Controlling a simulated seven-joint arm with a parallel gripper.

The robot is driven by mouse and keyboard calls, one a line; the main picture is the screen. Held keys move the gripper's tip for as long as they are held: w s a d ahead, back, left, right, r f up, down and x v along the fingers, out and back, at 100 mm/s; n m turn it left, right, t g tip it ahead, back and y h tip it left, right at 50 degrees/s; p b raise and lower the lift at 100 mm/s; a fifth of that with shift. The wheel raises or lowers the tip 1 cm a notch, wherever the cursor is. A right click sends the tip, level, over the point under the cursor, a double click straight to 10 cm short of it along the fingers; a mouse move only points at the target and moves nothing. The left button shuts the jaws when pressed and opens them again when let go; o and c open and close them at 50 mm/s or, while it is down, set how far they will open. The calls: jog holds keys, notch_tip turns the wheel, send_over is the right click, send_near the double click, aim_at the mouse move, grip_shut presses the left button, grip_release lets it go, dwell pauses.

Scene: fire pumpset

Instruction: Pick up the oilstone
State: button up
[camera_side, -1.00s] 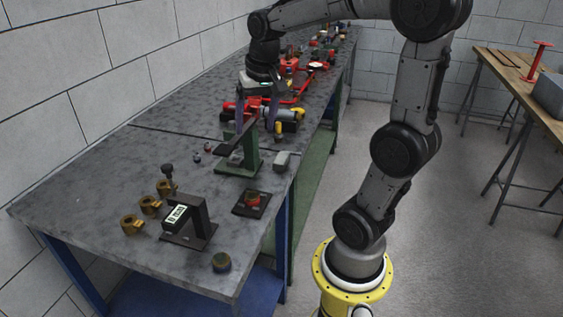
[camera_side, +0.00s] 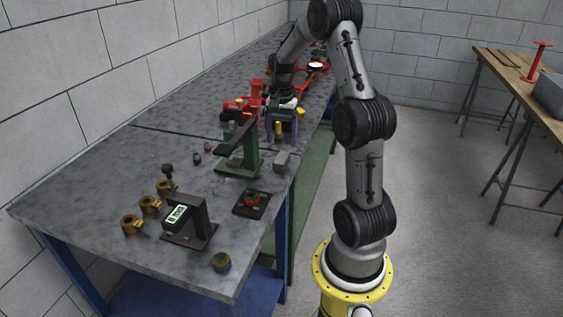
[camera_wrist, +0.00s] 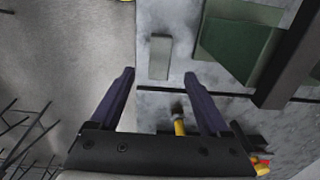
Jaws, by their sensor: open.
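The oilstone appears to be the small grey block (camera_side: 281,160) lying near the right edge of the workbench, beside the green stand. In the wrist view the grey block (camera_wrist: 160,57) lies near the bench edge, just beyond and between my fingertips. My gripper (camera_wrist: 159,74) is open and empty, its two dark purple fingers apart. In the side view my gripper (camera_side: 282,130) is a little farther along the bench than the block, pointing down. Its height above the bench is hard to judge.
The green stand (camera_side: 250,155) with a dark bar rises close to the block. A yellow-handled tool (camera_wrist: 179,125) lies under my gripper. Red fittings (camera_side: 256,92) stand behind it. A black plate with a red part (camera_side: 252,202) sits nearer the front. The floor beyond the bench edge is clear.

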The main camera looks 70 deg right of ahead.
aim_at(281, 157)
jog(key=shift+f, duration=3.3)
grip_shut()
